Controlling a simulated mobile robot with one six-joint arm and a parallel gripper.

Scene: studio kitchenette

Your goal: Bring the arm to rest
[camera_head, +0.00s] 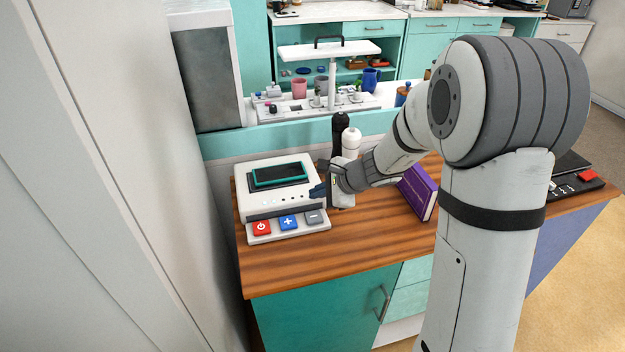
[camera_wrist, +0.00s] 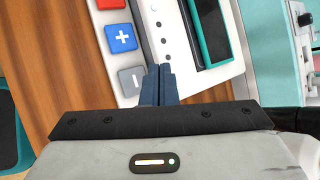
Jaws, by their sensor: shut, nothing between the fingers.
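My gripper (camera_head: 318,191) is at the right side of a white device, with its dark blue fingers together and nothing between them. In the wrist view the shut fingers (camera_wrist: 159,84) point at the device's front, close to the grey minus button (camera_wrist: 131,78). I cannot tell whether they touch the device. My arm reaches from the right over the wooden counter. The white device (camera_head: 247,203) has a dark screen with a teal frame (camera_head: 280,176). Its front strip carries a red power button (camera_head: 262,227), a blue plus button (camera_head: 288,222) and a grey minus button (camera_head: 314,217).
A black bottle (camera_head: 339,130) and a white bottle (camera_head: 351,143) stand behind my gripper. A purple book (camera_head: 418,191) stands right of it, close to my arm. A tall pale panel (camera_head: 130,150) rises at left. The wooden counter's (camera_head: 340,245) front is clear.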

